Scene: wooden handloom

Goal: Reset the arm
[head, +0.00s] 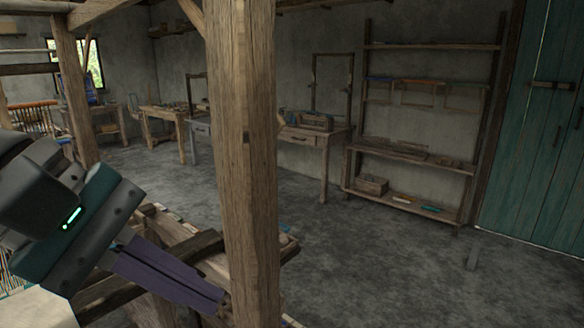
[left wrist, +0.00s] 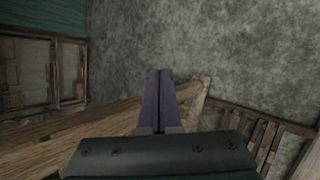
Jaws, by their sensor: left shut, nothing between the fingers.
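My left gripper (head: 222,298) comes in from the left in the head view, with its two purple fingers pressed together and nothing between them. Its tips are close to the foot of the thick upright post (head: 252,150) of the wooden handloom; I cannot tell whether they touch it. In the left wrist view the shut fingers (left wrist: 160,75) point away from the camera, over a loom beam (left wrist: 60,137) and the grey floor. My right gripper is in neither view.
A wooden shelf rack (head: 415,155) stands against the back wall, beside a teal door (head: 535,130). A small table (head: 318,134) stands left of the rack. The floor (head: 370,255) between loom and rack is mostly clear. Loom timbers surround my left arm.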

